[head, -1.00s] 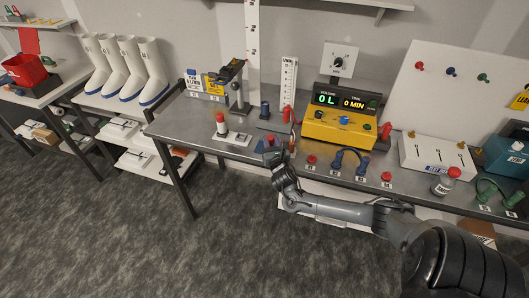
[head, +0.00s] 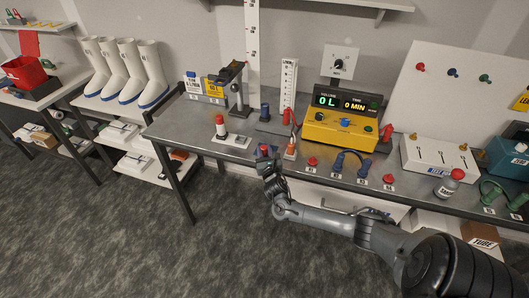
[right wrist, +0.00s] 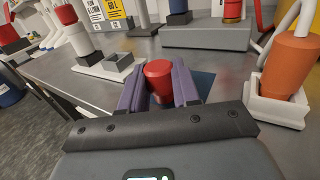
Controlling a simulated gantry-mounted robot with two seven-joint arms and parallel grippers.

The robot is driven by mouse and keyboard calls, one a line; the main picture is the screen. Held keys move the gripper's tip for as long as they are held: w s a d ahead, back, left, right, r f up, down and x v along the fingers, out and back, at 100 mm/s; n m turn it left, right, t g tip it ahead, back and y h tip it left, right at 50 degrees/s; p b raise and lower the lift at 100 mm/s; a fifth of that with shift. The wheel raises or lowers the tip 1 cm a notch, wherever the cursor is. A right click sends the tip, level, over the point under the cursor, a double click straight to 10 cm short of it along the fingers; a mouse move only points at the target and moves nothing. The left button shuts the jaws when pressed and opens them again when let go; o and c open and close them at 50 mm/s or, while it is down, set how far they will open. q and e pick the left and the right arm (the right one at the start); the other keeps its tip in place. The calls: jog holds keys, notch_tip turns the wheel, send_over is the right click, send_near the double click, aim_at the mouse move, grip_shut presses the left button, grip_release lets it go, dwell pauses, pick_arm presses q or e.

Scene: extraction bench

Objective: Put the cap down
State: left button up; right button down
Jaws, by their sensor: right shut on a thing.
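A red cap (right wrist: 158,76) sits between the two purple fingers of my right gripper (right wrist: 159,88) in the right wrist view. The gripper is shut on it. In the head view my right gripper (head: 265,157) is at the front edge of the metal bench (head: 182,122), left of the orange-handled tool in its white holder. The cap shows as a small red spot (head: 263,148) at its tip. A dark blue patch (right wrist: 202,82) lies on the bench behind the cap; I cannot tell the gap between them. My left gripper is not in view.
A white cylinder with a red top (head: 220,127) stands on a white base (head: 233,141) to the left. The orange tool (right wrist: 288,62) stands close on the right. A yellow meter (head: 340,130) is behind. Bare bench lies left.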

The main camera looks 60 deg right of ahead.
jog(key=shift+f, duration=0.15)
jog(key=c, duration=0.8)
grip_release()
